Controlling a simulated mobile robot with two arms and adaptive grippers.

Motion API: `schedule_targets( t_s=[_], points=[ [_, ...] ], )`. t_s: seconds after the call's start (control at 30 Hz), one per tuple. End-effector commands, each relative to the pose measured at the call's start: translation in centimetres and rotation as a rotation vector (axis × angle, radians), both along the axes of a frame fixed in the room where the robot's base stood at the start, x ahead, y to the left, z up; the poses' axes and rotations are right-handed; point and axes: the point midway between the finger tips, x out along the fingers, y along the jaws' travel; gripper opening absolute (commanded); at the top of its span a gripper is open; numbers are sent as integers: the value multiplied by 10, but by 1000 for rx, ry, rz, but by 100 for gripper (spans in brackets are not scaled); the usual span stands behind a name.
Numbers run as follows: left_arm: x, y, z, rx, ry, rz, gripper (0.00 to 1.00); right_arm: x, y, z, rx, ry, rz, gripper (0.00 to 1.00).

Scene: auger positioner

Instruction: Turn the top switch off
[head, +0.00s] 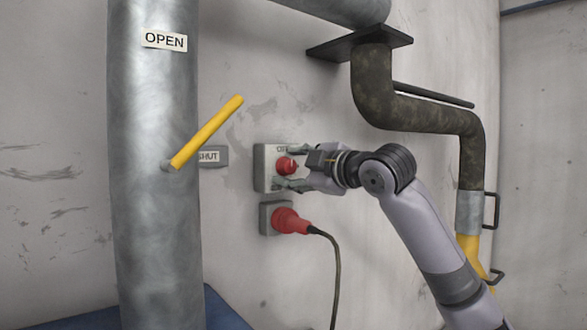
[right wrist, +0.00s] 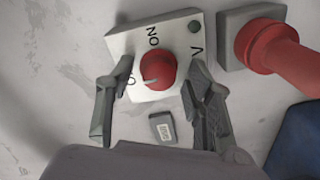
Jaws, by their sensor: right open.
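The top switch is a red round knob (head: 287,166) on a light grey box (head: 263,178) on the wall. In the right wrist view the red knob (right wrist: 158,70) sits on a white plate (right wrist: 130,42) with "ON" lettering, other marks partly hidden, and a dark green button. A pale pointer line shows on the knob. My right gripper (head: 296,168) is in front of the box, its fingers apart above and below the knob. In the right wrist view the open fingers (right wrist: 160,92) lie on both sides of the knob, with gaps. Whether they touch the plate I cannot tell. My left gripper is not in view.
A red plug (head: 290,221) with a black cable sits in a socket just below the box. A thick grey pipe (head: 153,230) with a yellow lever (head: 207,131) stands at left. A dark bent pipe (head: 430,112) runs at upper right.

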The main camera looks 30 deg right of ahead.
Motion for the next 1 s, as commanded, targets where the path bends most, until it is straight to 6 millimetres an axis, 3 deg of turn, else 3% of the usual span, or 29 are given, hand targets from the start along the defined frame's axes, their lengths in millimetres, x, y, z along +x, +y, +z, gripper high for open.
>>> schedule_targets(
  t_s=[0.27, 0.7, 1.0],
  points=[
    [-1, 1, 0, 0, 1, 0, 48, -11, -2, 2, -1, -4, -2, 48],
    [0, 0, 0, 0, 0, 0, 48, -96, -9, 3, -3, 1, -4, 48],
    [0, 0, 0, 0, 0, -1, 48, -119, -10, 4, 0, 0, -1, 48]
  ],
)
